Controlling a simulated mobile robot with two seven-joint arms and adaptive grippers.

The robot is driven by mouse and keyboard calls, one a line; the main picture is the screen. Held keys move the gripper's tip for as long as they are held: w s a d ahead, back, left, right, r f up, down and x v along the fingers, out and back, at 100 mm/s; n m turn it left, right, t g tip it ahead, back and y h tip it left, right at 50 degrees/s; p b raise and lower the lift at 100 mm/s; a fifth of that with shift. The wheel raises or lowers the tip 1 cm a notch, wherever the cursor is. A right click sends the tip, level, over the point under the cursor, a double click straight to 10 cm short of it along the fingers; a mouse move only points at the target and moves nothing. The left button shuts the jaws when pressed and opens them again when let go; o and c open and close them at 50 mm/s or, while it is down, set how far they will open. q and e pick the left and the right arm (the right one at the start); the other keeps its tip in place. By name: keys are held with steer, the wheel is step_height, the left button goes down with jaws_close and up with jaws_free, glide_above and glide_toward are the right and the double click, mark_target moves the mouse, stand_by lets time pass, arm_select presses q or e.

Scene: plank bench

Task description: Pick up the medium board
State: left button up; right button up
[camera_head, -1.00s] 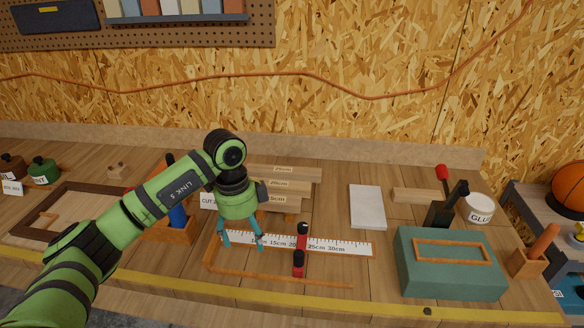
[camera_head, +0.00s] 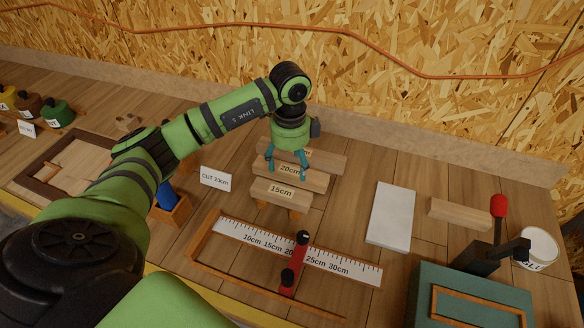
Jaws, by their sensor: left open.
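The medium board, labelled 20cm (camera_head: 316,180), lies in the middle of a stepped stack of three wooden boards. The shorter 15cm board (camera_head: 270,195) is in front of it, and a longer board (camera_head: 330,162) is behind, its label mostly hidden by the gripper. My left gripper (camera_head: 288,175) is open and points down at the medium board, with its two teal fingertips apart around the label. I cannot tell whether the fingers touch the board. My right gripper is not in view.
A ruler jig (camera_head: 350,269) with a red and black clamp (camera_head: 295,265) lies in front. A "CUT 20cm" card (camera_head: 215,179) stands left of the boards. To the right are a white slab (camera_head: 391,215), a wood block (camera_head: 458,214), a glue pot (camera_head: 540,244) and a teal box (camera_head: 425,300).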

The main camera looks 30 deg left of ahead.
mark_target(291, 173)
arm_select(q)
step_height(291, 173, down, 4)
steer(key=shift+r+p, duration=0.1)
steer(key=shift+p, duration=0.6)
steer(key=shift+w+f, duration=0.1)
steer(key=shift+f, duration=0.15)
steer(key=c, duration=0.9)
steer(key=shift+r, duration=0.1)
steer(key=shift+c, duration=1)
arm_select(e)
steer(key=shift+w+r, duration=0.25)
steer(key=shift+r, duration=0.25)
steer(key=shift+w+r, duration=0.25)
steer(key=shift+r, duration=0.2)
